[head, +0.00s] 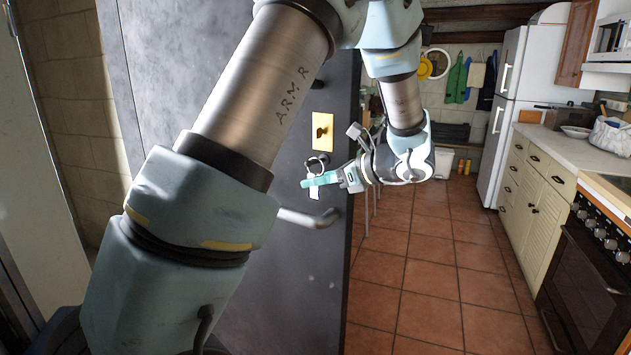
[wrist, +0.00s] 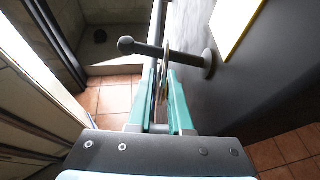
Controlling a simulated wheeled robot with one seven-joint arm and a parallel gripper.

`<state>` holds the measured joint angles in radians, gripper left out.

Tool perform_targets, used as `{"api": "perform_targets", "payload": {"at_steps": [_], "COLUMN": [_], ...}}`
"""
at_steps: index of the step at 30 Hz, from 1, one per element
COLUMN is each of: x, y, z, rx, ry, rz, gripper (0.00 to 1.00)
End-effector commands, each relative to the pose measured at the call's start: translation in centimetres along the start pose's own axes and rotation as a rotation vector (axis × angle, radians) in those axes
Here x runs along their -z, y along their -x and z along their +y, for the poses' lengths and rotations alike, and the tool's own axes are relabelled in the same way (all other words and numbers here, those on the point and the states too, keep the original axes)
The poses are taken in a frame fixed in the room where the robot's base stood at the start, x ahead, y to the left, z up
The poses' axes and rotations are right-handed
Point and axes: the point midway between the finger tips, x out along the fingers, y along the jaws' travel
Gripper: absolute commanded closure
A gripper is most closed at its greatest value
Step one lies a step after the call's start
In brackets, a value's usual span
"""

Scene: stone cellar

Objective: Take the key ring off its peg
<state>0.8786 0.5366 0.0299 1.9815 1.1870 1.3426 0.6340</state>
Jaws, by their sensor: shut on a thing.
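The peg (wrist: 150,48) is a dark rod with a ball end, standing out from a round base on the grey door (wrist: 245,90). The key ring (wrist: 167,58) is a thin metal ring seen nearly edge-on; it appears to be still around the peg, between the ball and the base. In the head view the ring (head: 316,160) shows above my teal fingers, with a pale key or tag (head: 314,193) below them. My gripper (wrist: 160,85) is just below the peg, its fingers shut on the key ring. It also shows in the head view (head: 312,181).
A yellow plate (head: 322,131) is fixed to the door above the ring. A grey door handle (head: 310,218) sticks out just below my gripper. The tiled floor (head: 430,270) to the right is open, with cabinets (head: 540,180) and an oven beyond.

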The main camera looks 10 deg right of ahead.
Motion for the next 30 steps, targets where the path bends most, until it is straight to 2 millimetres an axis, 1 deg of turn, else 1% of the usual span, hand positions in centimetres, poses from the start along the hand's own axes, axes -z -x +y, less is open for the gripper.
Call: {"api": "perform_targets", "payload": {"at_steps": [1, 2, 6, 14, 25, 30], "x": [0.0, 0.0, 0.0, 0.0, -1.1, -1.2], "y": [0.0, 0.0, 0.0, 0.0, 0.5, 0.5], "z": [0.0, 0.0, 0.0, 0.0, 0.3, 0.4], "rx": [0.000, 0.000, 0.000, 0.000, 0.000, 0.000], "ry": [0.000, 0.000, 0.000, 0.000, 0.000, 0.000], "rz": [0.000, 0.000, 0.000, 0.000, 0.000, 0.000], "gripper": [1.00, 0.85, 1.00, 1.00, 1.00, 1.00]}}
